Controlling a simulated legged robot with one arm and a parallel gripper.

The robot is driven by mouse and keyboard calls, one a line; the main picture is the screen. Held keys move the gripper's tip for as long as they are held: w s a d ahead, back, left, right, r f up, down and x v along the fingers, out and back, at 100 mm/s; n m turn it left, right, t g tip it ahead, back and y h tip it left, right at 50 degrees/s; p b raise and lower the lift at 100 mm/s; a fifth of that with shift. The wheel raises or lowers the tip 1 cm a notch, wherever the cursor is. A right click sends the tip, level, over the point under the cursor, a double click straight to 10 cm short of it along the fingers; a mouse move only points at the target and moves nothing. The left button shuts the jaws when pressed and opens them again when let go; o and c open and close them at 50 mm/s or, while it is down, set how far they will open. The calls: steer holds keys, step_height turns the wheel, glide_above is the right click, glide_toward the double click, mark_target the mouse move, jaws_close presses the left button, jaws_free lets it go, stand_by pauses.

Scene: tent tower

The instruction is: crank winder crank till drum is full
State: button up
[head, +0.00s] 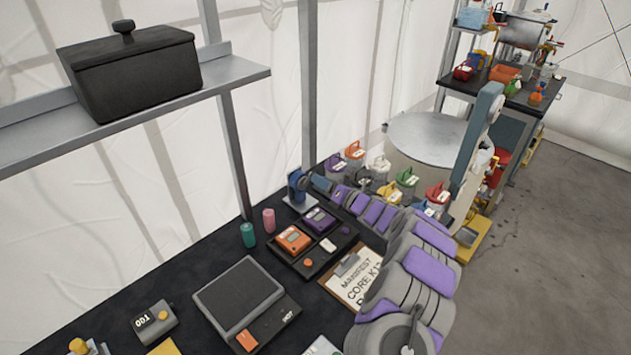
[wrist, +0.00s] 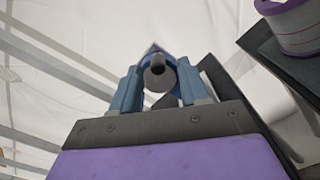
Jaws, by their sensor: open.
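The winder (head: 296,188) is a small blue device on a pale base at the back edge of the black table, by the tent wall. My gripper (head: 308,181) is at the end of my purple and grey arm, right beside the winder. In the wrist view, my gripper (wrist: 158,92) has its two blue fingers apart. A grey round-ended part (wrist: 158,74), which looks like the crank handle, shows between the fingers, with blue winder parts behind it. I cannot tell whether the fingers touch it. The drum's fill cannot be made out.
A black tray (head: 318,262) with orange and purple devices lies just in front of the winder. Teal (head: 248,235) and pink (head: 268,220) cylinders stand to its left. Several coloured canisters (head: 405,178) stand to its right. A shelf (head: 232,77) with a black box hangs above left.

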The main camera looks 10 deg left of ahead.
steer(key=shift+b+x, duration=0.35)
steer(key=shift+x, duration=1.35)
steer(key=shift+c, duration=0.3)
steer(key=shift+f, duration=0.1)
jaws_close()
